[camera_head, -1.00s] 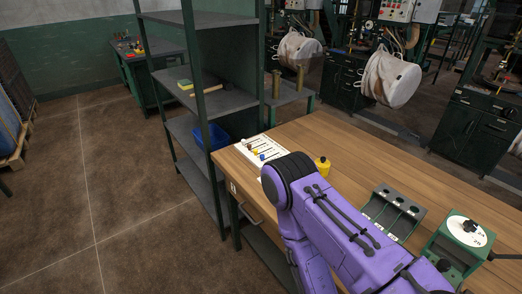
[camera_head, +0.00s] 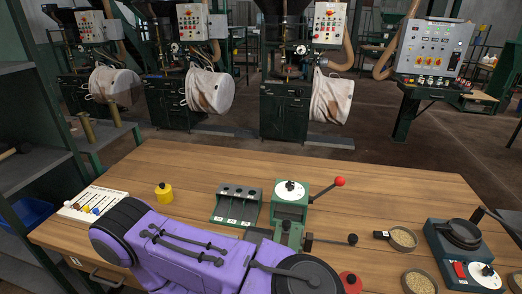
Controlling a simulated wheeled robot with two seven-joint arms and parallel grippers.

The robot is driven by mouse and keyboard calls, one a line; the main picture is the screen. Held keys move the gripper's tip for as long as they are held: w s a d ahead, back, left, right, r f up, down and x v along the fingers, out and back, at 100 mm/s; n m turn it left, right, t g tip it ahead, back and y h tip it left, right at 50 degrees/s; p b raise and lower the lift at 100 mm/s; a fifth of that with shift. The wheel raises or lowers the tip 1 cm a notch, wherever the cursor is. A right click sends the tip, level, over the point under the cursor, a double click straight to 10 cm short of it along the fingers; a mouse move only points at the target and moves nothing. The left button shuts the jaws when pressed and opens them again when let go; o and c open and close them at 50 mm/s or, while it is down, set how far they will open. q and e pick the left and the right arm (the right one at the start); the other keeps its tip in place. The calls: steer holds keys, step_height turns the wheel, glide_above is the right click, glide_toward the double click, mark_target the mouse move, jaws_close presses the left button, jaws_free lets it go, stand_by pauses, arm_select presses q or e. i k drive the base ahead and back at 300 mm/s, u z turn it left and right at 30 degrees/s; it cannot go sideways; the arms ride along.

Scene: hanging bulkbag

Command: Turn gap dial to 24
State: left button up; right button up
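A green hand mill (camera_head: 293,204) stands on the wooden workbench. On its top is a round white dial (camera_head: 289,191) with a small black knob at its centre. The dial's numbers are too small to read. A lever with a red ball (camera_head: 340,181) sticks out to its right, and a black-knobbed rod lies lower down. One of my purple arms crosses the bench in front of the mill and hides part of its lower front. Neither gripper shows in the view.
The workbench (camera_head: 385,195) also bears a grey-green slotted rack (camera_head: 237,204), a yellow weight (camera_head: 164,193), a white board with coloured pegs (camera_head: 95,204), bowls of grain (camera_head: 403,238) and a black appliance (camera_head: 462,250) at right. Bare wood lies behind the mill.

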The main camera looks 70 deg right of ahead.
mark_target(289, 185)
steer(key=u, duration=0.05)
steer(key=k, duration=0.35)
steer(key=u, duration=1.65)
steer(key=i, duration=0.65)
steer(key=z, duration=4.35)
steer(key=i, duration=0.5)
steer(key=u, duration=0.05)
